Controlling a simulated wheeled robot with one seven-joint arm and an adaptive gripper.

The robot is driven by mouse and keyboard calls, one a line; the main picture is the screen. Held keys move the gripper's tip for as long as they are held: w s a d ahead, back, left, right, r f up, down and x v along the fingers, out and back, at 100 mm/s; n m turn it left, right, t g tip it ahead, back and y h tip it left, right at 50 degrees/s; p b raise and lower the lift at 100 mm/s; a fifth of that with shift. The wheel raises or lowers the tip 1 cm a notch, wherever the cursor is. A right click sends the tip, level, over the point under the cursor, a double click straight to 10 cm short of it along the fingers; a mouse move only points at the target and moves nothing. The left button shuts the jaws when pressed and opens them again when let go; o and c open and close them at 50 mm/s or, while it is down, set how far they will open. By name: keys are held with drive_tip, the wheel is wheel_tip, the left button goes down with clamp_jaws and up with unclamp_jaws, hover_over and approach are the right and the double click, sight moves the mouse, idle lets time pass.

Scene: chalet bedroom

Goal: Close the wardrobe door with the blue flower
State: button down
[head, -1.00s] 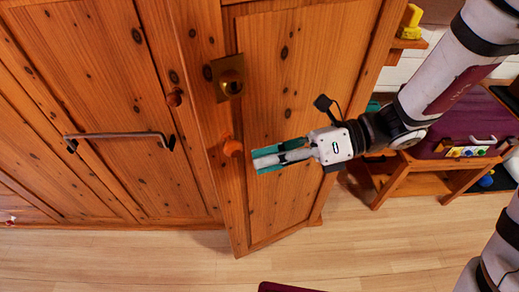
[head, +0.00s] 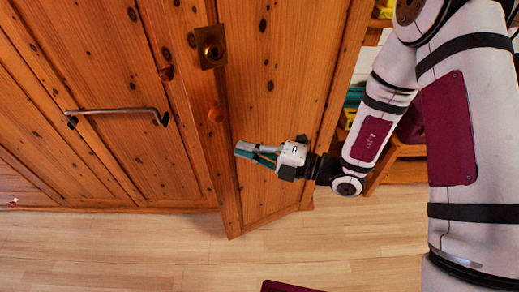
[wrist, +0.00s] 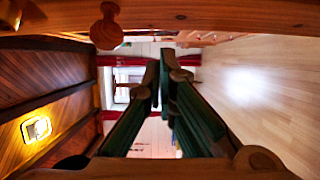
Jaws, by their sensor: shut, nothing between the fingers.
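The pine wardrobe door (head: 285,95) stands ajar in the head view, its free edge swung out toward me. It carries a brass plate (head: 210,46) and a round wooden knob (head: 216,114). No blue flower shows on its visible face. My gripper (head: 240,149) is shut and empty, just below and right of the knob, in front of the door's face near the free edge. I cannot tell whether it touches the door. In the wrist view, the shut green fingers (wrist: 157,95) point ahead, with the door (wrist: 220,16) along the top and the knob (wrist: 105,27) at upper left.
A wooden shelf unit (head: 406,160) stands to the right, partly behind my arm. Wooden floor (head: 150,250) lies clear in front.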

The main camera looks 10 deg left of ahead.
drive_tip(key=w+a, duration=0.1)
drive_tip(key=a, duration=0.1)
drive_tip(key=w+a, duration=0.1)
drive_tip(key=a, duration=0.1)
drive_tip(key=w+a, duration=0.2)
drive_tip(key=a, duration=0.1)
drive_tip(key=shift+a, duration=0.1)
drive_tip(key=w+a+m+t+b, duration=0.1)
drive_tip(key=w+a, duration=0.3)
drive_tip(key=w, duration=0.4)
drive_tip(key=w+a+m+t+h+b, duration=0.1)
drive_tip(key=w+a+t+b, duration=0.1)
drive_tip(key=w+a, duration=0.3)
drive_tip(key=shift+w+r+m+t+b, duration=0.2)
drive_tip(key=shift+w+m+t+b, duration=0.15)
drive_tip(key=shift+w, duration=1.5)
drive_tip(key=shift+s, duration=0.1)
